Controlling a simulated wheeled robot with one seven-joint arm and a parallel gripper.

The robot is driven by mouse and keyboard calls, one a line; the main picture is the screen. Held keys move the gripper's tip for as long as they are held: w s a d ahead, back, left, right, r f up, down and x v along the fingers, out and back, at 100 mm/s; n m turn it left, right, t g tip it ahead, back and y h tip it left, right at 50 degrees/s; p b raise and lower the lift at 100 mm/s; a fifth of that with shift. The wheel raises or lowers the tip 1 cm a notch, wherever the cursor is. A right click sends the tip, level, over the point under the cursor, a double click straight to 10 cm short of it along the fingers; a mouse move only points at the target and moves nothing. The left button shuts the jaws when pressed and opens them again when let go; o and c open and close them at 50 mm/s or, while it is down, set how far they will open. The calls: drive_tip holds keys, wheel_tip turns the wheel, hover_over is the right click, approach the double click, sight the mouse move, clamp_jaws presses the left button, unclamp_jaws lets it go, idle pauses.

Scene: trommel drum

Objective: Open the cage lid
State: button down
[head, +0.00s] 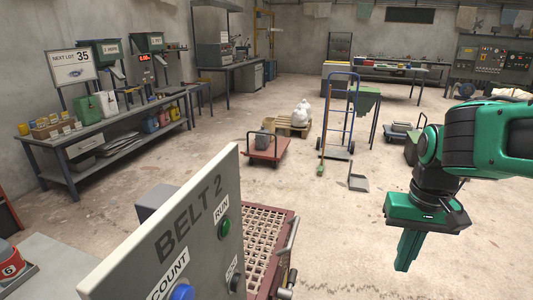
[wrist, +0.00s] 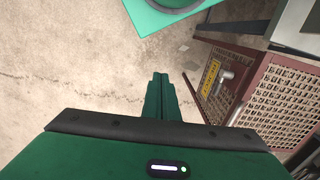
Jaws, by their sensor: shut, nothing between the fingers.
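The cage (head: 286,222) is a red-brown box with perforated panels, partly hidden behind the grey BELT 2 panel in the head view. In the wrist view the cage (wrist: 205,43) is at the right, with a perforated face that seems to be its lid (wrist: 275,98). A grey metal latch or handle (wrist: 223,77) and a yellow label (wrist: 210,77) are at its left side. The lid looks shut, though part is out of frame. My green gripper (head: 405,265) points down in free air, right of the cage and apart from it. Its fingers (wrist: 160,80) are together and empty.
The grey BELT 2 panel (head: 165,240) with a green RUN button (head: 225,227) and blue COUNT button (head: 182,293) stands left of the cage. A red cart (head: 268,150), a blue hand truck (head: 340,105) and a dustpan (head: 358,180) are farther back. Floor around my gripper is clear.

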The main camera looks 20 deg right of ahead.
drive_tip(key=w+a+r+m, duration=0.5)
drive_tip(key=w+r+m, duration=0.15)
drive_tip(key=w, duration=0.35)
drive_tip(key=w+a+r+m, duration=0.5)
drive_tip(key=w+r+m, duration=0.1)
drive_tip(key=w+r, duration=0.25)
drive_tip(key=w+a+r+m, duration=0.6)
drive_tip(key=w, duration=0.4)
wheel_tip(320, 180, down, 8)
drive_tip(key=w+a, duration=0.2)
drive_tip(key=a, duration=0.1)
drive_tip(key=shift+w, duration=0.3)
drive_tip(key=shift+f, duration=0.1)
idle(0.5)
